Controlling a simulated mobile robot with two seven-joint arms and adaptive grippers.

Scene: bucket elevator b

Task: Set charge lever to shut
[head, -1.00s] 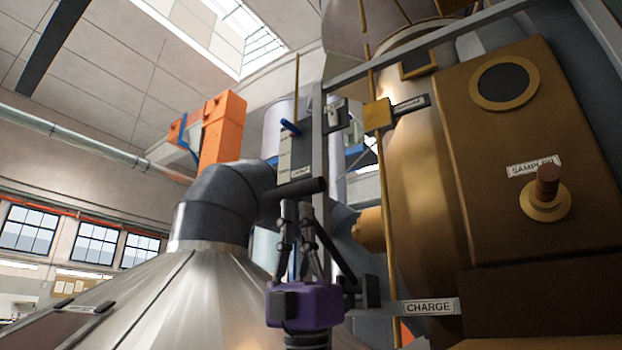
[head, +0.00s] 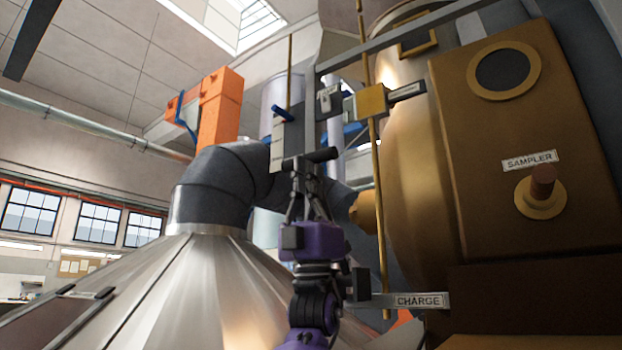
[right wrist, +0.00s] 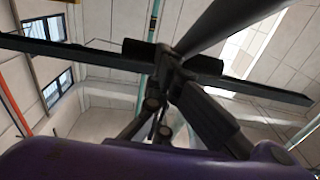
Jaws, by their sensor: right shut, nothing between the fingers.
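A black bar-shaped handle (head: 322,155) lies nearly level at the middle of the head view; its link to the machine is hidden. The plate marked CHARGE (head: 420,300) is lower right, with a dark block at its left end. I cannot tell for certain that the handle is the charge lever. My purple right gripper (head: 302,170) points up, with its shut, empty fingertips at the handle's underside, seemingly touching. In the right wrist view the fingers (right wrist: 168,65) meet near a dark bar (right wrist: 228,25) that runs to the upper right. My left gripper is out of view.
A brass-coloured casing with a SAMPLER knob (head: 541,190) stands at the right. A steel cone (head: 170,285) and grey duct elbow (head: 215,185) are at the left. A blue-handled lever (head: 283,115) and a yellow block (head: 371,101) on a rod are above the gripper.

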